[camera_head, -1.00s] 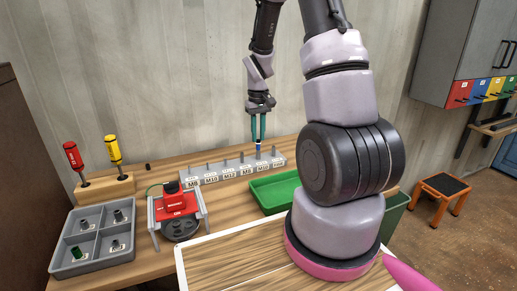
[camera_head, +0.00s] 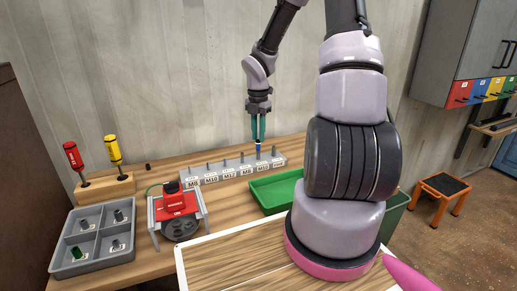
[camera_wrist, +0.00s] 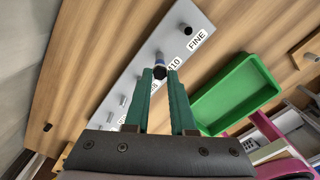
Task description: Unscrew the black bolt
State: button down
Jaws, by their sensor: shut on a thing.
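A grey rack (camera_head: 216,174) with labelled posts stands on the bench against the wall. My gripper (camera_head: 258,141) points down over its right part, with green fingers. In the wrist view my gripper (camera_wrist: 160,80) is shut on a small dark and blue piece (camera_wrist: 160,72) at a rack post near the "10" label. The piece's blue part (camera_head: 258,149) shows just below the fingertips in the head view. Whether it is the black bolt, I cannot tell. A dark round spot (camera_wrist: 188,31) is on the rack beside the FINE label.
A green tray (camera_head: 275,193) lies in front of the rack. A red and grey device (camera_head: 176,207) and a grey compartment tray (camera_head: 68,268) with small bolts stand left. Red and yellow screwdrivers (camera_head: 114,150) stand in a wooden block (camera_head: 110,188). A small black object (camera_head: 148,167) lies behind.

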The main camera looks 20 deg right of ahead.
aim_at(258, 140)
jog(key=shift+n, duration=0.9)
jog(key=shift+r, duration=0.15)
jog(key=shift+r, duration=2.6)
